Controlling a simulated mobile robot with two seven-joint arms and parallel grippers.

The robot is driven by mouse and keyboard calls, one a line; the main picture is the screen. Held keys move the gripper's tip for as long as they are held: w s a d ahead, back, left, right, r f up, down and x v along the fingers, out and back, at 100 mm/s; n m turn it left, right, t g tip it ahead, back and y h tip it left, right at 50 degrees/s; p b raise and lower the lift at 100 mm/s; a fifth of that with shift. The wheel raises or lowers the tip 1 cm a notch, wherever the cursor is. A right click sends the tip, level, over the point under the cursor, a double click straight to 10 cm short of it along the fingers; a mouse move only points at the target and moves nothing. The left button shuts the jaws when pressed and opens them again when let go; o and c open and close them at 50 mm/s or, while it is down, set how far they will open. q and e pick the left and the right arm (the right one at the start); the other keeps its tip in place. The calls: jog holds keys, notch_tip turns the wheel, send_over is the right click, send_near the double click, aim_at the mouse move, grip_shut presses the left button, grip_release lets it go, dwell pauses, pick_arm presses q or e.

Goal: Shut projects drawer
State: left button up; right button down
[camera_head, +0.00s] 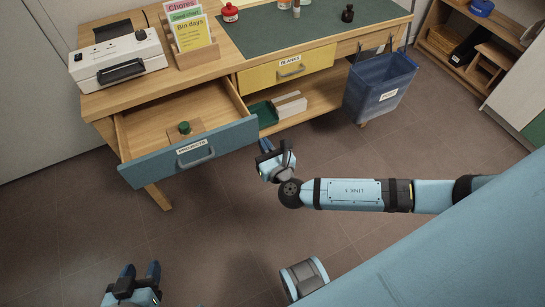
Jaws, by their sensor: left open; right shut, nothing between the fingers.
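The projects drawer (230,136) has a blue front with a grey handle (196,154) and a "PROJECTS" label. It stands pulled out from the left of the wooden desk (215,62). A small green-topped object (184,128) lies inside it. My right gripper (268,149) is shut and empty, just right of the drawer front's right end; I cannot tell whether it touches. My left gripper (139,270) is open and empty, low at the left, well in front of the drawer.
The yellow "BLANKS" drawer (286,71) looks closed. A blue bin (379,86) hangs at the desk's right. A green tray (263,113) and a pale box (291,105) sit on the lower shelf. A white machine (118,60) and card holder (197,55) stand on top. Floor in front is clear.

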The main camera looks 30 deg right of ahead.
aim_at(251, 123)
jog(key=w, duration=0.5)
jog(key=shift+w+f+b, duration=0.1)
jog(key=shift+w+b, duration=0.3)
pick_arm(q)
jog(key=shift+w+r, duration=0.1)
jog(key=shift+r, duration=0.1)
pick_arm(e)
jog(key=shift+w, duration=0.45)
pick_arm(q)
jog(key=shift+f, duration=0.2)
pick_arm(e)
jog(key=shift+w, duration=0.3)
jog(key=w+b, duration=0.3)
jog(key=w, duration=0.8)
jog(key=shift+w, duration=0.3)
jog(key=w+b, duration=0.1)
jog(key=w, duration=0.3)
jog(key=shift+b, duration=0.35)
pick_arm(q)
jog(key=shift+w+d+r+t+h, duration=0.35)
jog(key=shift+d+r+t, duration=0.1)
jog(key=shift+r, duration=0.25)
jog(key=shift+w+d+r+t+h, duration=0.3)
jog(key=shift+d+r+t, duration=0.2)
jog(key=shift+r, duration=0.15)
jog(key=shift+w+d+r+t+h, duration=0.35)
jog(key=shift+d+r+t, duration=0.1)
jog(key=shift+r, duration=0.25)
pick_arm(e)
jog(key=shift+w, duration=0.85)
